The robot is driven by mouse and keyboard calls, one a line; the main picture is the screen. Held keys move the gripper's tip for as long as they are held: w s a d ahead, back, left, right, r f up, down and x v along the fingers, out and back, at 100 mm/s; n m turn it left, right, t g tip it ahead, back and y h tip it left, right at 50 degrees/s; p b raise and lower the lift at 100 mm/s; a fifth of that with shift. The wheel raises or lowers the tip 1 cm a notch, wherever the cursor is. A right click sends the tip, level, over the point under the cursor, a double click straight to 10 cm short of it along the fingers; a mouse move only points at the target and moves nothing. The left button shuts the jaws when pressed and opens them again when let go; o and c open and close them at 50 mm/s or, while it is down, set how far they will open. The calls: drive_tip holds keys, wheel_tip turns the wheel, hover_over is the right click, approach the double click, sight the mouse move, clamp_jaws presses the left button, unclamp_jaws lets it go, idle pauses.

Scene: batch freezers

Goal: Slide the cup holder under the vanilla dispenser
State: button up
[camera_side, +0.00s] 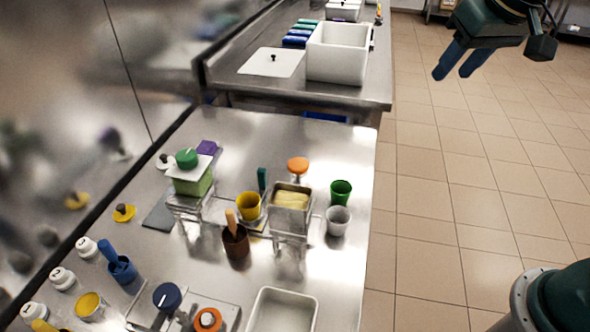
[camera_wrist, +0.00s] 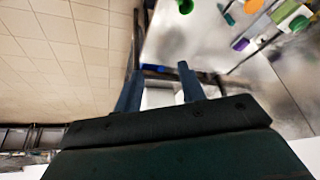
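In the side view, a clear-walled dispenser with pale yellow contents (camera_side: 291,197) stands on a metal stand at the middle right of the steel counter; it looks like the vanilla one. A dispenser with green contents (camera_side: 193,184) stands to its left. A yellow cup (camera_side: 249,206) sits between them, on or beside a low metal piece. A green cup (camera_side: 341,190) and a white cup (camera_side: 338,221) stand to the right. I cannot tell which metal piece is the cup holder. My gripper (camera_side: 456,68) is open and empty, high over the floor, right of the counter. Its fingers also show in the wrist view (camera_wrist: 158,85).
A brown pot (camera_side: 235,243) with a wooden-handled tool stands before the dispensers. A blue container (camera_side: 122,270) and several white-capped jars line the left. A white bin (camera_side: 338,52) stands on the back counter. A rectangular tray (camera_side: 283,312) lies in front. Floor space on the right is free.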

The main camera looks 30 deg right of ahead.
drive_tip(key=w+a+f+m, duration=0.15)
drive_tip(key=w+a, duration=0.35)
drive_tip(key=w, duration=0.5)
drive_tip(key=m+g+h, duration=0.2)
drive_tip(key=m, duration=0.3)
hover_over(261, 170)
drive_tip(key=s+a, duration=0.3)
wheel_tip(261, 170, down, 20)
drive_tip(key=shift+f, duration=0.2)
drive_tip(key=shift+s+a, duration=0.1)
drive_tip(key=x, duration=1.3)
drive_tip(key=shift+w+d+f, duration=0.25)
drive_tip(key=shift+w+d, duration=0.05)
drive_tip(key=shift+c, duration=0.2)
clamp_jaws()
